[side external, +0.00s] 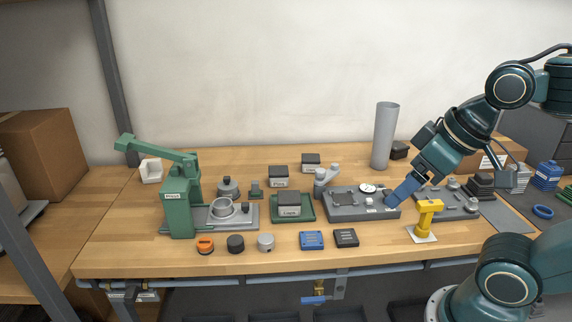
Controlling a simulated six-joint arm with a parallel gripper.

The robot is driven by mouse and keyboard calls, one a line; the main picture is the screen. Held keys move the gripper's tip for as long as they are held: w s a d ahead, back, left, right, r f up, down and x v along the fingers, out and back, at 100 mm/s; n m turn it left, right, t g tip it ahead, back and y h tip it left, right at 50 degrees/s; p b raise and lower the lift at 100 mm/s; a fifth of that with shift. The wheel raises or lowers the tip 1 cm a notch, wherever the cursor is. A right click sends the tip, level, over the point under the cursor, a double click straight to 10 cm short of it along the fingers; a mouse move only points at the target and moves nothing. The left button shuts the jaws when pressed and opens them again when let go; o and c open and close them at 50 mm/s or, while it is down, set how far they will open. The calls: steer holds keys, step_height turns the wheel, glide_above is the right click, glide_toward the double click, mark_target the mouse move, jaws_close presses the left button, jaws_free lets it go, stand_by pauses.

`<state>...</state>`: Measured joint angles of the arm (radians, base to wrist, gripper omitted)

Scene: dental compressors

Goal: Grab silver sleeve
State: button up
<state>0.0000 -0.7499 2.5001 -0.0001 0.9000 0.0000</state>
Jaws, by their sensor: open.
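No part is marked as the silver sleeve, and I cannot tell which one it is. A small silver cylinder (265,242) stands near the table's front edge, beside a dark round part. A silver ring-like part (222,208) sits on a grey plate beside the green press. A tall grey tube (384,137) stands upright at the back. My gripper (394,200) has blue fingers, is open and points down to the left at the right end of a grey fixture block (362,212). It is far right of the small cylinder. The gap between its fingers is hidden by the viewing angle.
The green press (180,205) stands at the left. A yellow stand (427,218) is just right of my gripper. An orange part (205,245), a blue block (311,240) and a black block (345,238) line the front. The table's back left is mostly clear.

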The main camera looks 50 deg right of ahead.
steer(key=shift+w+r, duration=0.1)
steer(key=w+r+n, duration=0.1)
steer(key=w+r, duration=0.3)
steer(key=w, duration=0.6)
steer(key=n+g+y, duration=0.1)
steer(key=n+g, duration=0.2)
glide_above(223, 201)
steer(key=s, duration=0.3)
steer(key=shift+s+a+f, duration=0.1)
steer(key=shift+a+f, duration=0.1)
steer(key=shift+f, duration=5.15)
steer(key=shift+s+a+f, duration=0.1)
steer(key=shift+a+f, duration=0.05)
steer(key=shift+f, duration=5.15)
steer(key=shift+x, duration=2.6)
steer(key=shift+a, duration=0.15)
